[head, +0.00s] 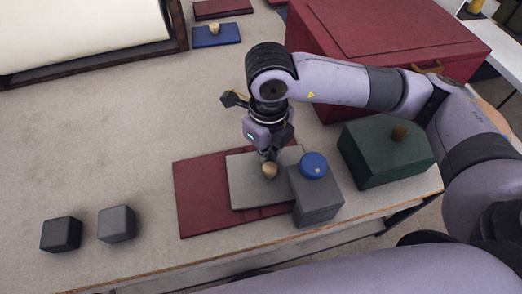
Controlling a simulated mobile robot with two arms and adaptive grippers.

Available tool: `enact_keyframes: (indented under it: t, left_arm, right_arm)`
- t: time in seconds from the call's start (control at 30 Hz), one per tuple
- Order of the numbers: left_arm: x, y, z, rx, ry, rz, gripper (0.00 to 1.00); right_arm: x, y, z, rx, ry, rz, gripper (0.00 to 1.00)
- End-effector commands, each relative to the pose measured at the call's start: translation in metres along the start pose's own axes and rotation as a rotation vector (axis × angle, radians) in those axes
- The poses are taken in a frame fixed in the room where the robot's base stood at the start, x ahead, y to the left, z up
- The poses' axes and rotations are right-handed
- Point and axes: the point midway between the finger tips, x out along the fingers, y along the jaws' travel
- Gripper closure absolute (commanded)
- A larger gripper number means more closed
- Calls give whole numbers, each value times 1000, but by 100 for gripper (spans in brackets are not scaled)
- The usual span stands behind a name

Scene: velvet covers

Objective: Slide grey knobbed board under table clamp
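The grey board (245,190) lies flat on a dark red panel (200,200) near the table's front edge. Its light wooden knob (270,171) stands towards its right side. A grey block with a round blue top (317,203), seemingly the table clamp, stands at the board's right end. It hides that end, so I cannot tell whether the board reaches under it. My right gripper (268,157) points down right at the knob, with its fingertips close to or touching it. Whether the fingers grip the knob is unclear. My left gripper is not in view.
A dark green box (385,153) with a knob stands right of the clamp. A large red case (390,35) stands behind. Black (61,234) and grey (117,224) blocks sit front left. A blue knobbed board (216,36) lies at the back. The table's left middle is clear.

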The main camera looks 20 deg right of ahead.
Motion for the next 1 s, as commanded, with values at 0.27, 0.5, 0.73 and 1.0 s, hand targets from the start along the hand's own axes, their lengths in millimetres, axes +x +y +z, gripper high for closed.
enact_keyframes:
  t: [0.27, 0.5, 0.73, 1.0]
  left_arm:
    - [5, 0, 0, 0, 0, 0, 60]
    - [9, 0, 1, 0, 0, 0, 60]
    - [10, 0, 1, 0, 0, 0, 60]
    - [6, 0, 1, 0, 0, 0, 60]
  right_arm:
    - [0, 5, -8, -1, 0, 1, 100]
    - [1, 8, -14, -1, -1, 1, 100]
    - [0, 10, -16, 0, 0, 0, 100]
    - [-6, 9, -16, 0, 0, 0, 100]
